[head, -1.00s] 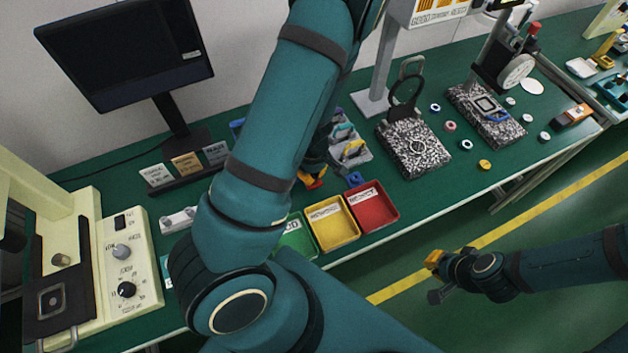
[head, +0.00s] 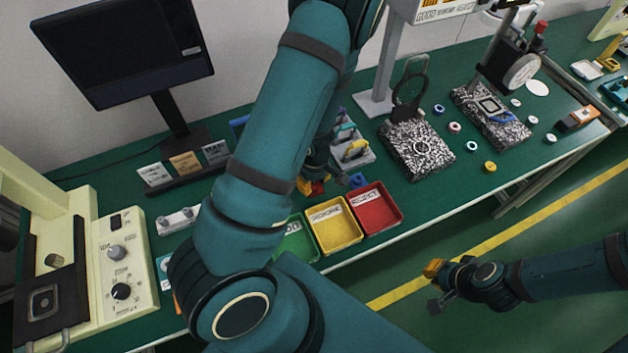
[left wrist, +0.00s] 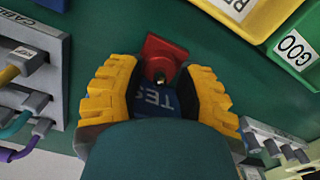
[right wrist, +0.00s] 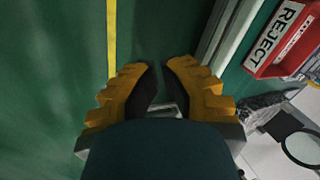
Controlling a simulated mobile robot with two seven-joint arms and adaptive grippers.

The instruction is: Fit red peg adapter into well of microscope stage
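The red peg adapter (left wrist: 163,55) is a small red block with a dark spot on its near edge. In the left wrist view it lies at and just beyond the fingertips, beside a blue piece lettered "TES" (left wrist: 155,100). My left gripper (left wrist: 160,68) has its yellow fingers apart, on either side of these pieces. Contact cannot be told. In the head view a bit of the adapter (head: 318,188) shows by the left fingers; my arm hides much there. The microscope stage (head: 490,106) is at the right on a speckled base. My right gripper (right wrist: 160,68) is empty over the floor, its fingertips close together.
Green, yellow (head: 333,224) and red (head: 374,208) bins line the front edge. A grey cable rack (head: 352,150) stands behind them. A magnifier stand (head: 418,148) and several small rings lie between the bins and the microscope. A monitor (head: 125,50) is at the left.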

